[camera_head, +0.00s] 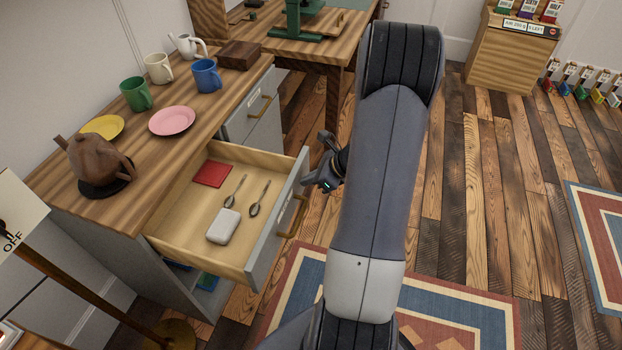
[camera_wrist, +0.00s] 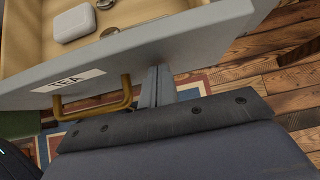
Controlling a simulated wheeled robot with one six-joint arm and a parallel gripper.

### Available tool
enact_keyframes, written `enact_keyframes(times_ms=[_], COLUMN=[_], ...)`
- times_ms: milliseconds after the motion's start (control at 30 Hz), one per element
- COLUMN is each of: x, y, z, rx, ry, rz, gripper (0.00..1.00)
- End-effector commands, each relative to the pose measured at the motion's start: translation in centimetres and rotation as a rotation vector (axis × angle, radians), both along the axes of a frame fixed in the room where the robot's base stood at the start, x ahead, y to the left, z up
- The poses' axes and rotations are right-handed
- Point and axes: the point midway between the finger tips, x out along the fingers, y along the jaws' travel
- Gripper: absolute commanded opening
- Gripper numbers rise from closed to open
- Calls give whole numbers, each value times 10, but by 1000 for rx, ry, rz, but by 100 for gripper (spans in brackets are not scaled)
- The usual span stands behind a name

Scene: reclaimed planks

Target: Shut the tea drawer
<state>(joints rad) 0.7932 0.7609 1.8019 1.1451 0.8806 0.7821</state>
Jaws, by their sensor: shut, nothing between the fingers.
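The tea drawer (camera_head: 262,262) stands pulled out of the wooden-topped cabinet in the head view. Inside it lie a red packet (camera_head: 211,174), two spoons (camera_head: 234,190) and a white lidded box (camera_head: 223,226). In the wrist view its grey front (camera_wrist: 200,45) carries a label reading TEA (camera_wrist: 69,81) and a brass handle (camera_wrist: 95,106). My gripper (camera_head: 318,180) is outside the drawer, by its front near the handle. In the wrist view my shut fingers (camera_wrist: 158,80) are right beside the front panel, right of the handle. I cannot tell whether they touch it.
The cabinet top (camera_head: 205,132) holds a brown teapot (camera_head: 97,160), a yellow plate (camera_head: 103,127), a pink plate (camera_head: 172,121) and several cups. A second, closed drawer (camera_head: 262,103) is farther back. Patterned rugs (camera_head: 455,310) lie on the plank floor, which is open to the right.

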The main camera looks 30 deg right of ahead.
Motion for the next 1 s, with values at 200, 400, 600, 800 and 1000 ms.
enact_keyframes(times_ms=[200,400,600,800,1000], x=[19,54,98,141,177], y=[16,44,79,112,140], z=[0,0,0,1,2], rx=[0,-1,-1,0,-1], ry=[-1,-2,-2,-1,-2], rz=[6,9,8,8,6], gripper=[0,0,0,0,0])
